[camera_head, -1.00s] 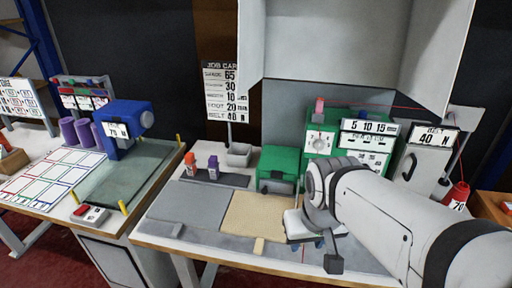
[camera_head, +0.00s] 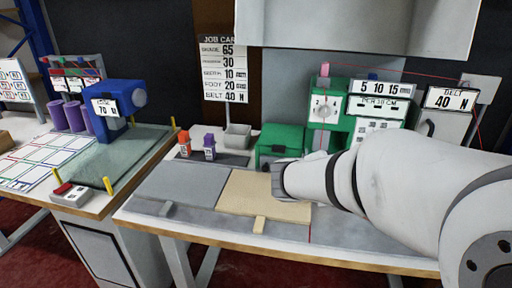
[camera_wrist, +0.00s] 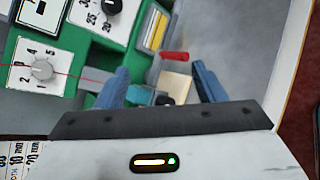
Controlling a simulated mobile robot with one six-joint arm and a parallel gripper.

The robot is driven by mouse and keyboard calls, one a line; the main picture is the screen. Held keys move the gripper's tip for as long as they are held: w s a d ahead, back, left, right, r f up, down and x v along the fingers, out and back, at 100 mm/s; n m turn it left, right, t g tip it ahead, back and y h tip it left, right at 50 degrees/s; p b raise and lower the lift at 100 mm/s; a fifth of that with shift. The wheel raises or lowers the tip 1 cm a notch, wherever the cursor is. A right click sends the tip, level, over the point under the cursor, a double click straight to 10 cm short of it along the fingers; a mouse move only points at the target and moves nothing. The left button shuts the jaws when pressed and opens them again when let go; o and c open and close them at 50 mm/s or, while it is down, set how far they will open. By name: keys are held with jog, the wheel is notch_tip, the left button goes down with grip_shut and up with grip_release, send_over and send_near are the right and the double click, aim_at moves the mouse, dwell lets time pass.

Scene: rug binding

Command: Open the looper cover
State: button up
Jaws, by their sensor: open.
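The green machine (camera_head: 324,112) stands at the back of the table, with a white numbered dial on its front. A lower green box-like part (camera_head: 284,137) with a dark front bar joins its left side; I cannot tell for sure whether this is the looper cover. My arm hides the machine's lower right. In the wrist view my gripper (camera_wrist: 163,87) is open, its two blue fingers apart. A small beige block (camera_wrist: 174,86) and a dark teal piece show between or beyond the fingers. A red handle (camera_wrist: 174,56) lies just beyond them. Contact cannot be told.
A beige panel (camera_head: 262,197) and a grey panel (camera_head: 178,186) lie on the table front. A grey BELT unit (camera_head: 441,122) stands right. A white hood overhangs the machine.

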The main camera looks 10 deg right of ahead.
aim_at(278, 152)
jog(key=w+a+f+n+t+b, duration=0.1)
jog(key=w+a+n+t+b, duration=0.1)
jog(key=w+n, duration=0.1)
jog(key=w+a+f+n+t+b, duration=0.2)
jog(key=w+n, duration=0.1)
jog(key=w+a+f+n+t+b, duration=0.1)
jog(key=w+a+n+t, duration=0.1)
jog(key=w+n, duration=0.1)
jog(key=shift+w+f+y+b, duration=0.25)
jog(key=shift+y+b, duration=0.15)
jog(key=w+a+n+t+y+b, duration=0.1)
jog(key=a+n, duration=0.1)
jog(key=w+a+f+n+t+y+b, duration=0.1)
jog(key=w+a+n, duration=0.1)
jog(key=w+a+f+n+t+y+b, duration=0.1)
jog(key=a+n, duration=0.1)
jog(key=n, duration=0.1)
jog(key=shift+w+a+f+t+y, duration=0.15)
jog(key=shift+w+a+t+y, duration=0.15)
jog(key=shift+w+t+y, duration=0.1)
jog(key=shift+w+a, duration=0.15)
jog(key=shift+w, duration=0.05)
jog(key=b+x, duration=0.1)
jog(key=x, duration=0.6)
jog(key=shift+w, duration=0.25)
jog(key=shift+c, duration=0.5)
